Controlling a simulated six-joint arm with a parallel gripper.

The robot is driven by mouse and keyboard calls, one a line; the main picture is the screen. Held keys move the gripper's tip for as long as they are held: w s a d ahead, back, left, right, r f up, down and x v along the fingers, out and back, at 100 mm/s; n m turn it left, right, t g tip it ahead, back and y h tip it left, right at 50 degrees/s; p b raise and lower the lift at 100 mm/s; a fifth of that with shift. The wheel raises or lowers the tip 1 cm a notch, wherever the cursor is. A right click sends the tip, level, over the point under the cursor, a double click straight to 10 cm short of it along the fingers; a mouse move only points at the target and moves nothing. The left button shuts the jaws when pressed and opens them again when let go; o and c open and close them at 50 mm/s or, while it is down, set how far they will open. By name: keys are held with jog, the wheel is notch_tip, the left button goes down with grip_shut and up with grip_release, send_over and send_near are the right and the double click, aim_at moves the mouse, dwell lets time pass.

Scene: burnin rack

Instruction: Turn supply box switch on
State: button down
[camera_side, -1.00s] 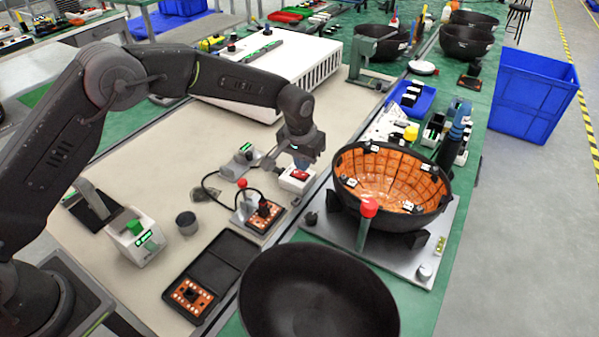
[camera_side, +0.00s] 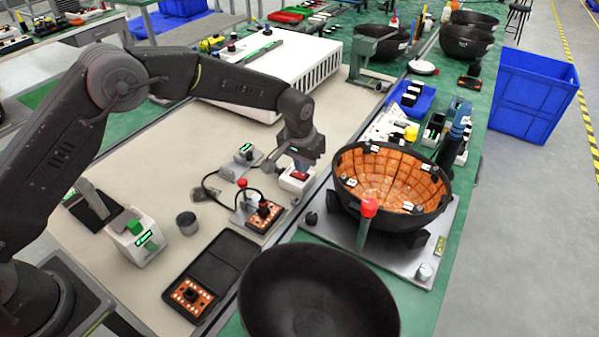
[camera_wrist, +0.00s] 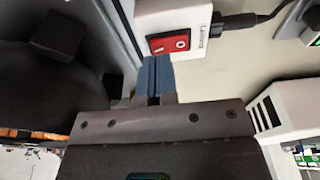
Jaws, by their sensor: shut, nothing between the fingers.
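The supply box is a small white box with a red rocker switch. In the side view the supply box (camera_side: 293,185) sits on the pale bench, and its red switch (camera_side: 299,175) shows just under my gripper (camera_side: 302,165). In the wrist view the supply box (camera_wrist: 180,14) is at the top centre, with the red switch (camera_wrist: 170,43) on its face and a black cable plugged in beside it. My gripper (camera_wrist: 157,60) is shut and empty, its blue fingertips at the switch's lower edge in the picture. I cannot tell whether they touch it.
A small grey box (camera_side: 244,154) stands left of the supply box, with a black cable near it. A board fixture with a red knob (camera_side: 264,216) is in front. A black bowl with orange panels (camera_side: 394,180) stands close on the right.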

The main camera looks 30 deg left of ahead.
jog(key=shift+f, duration=0.85)
dwell(0.3)
jog(key=shift+r, duration=3.55)
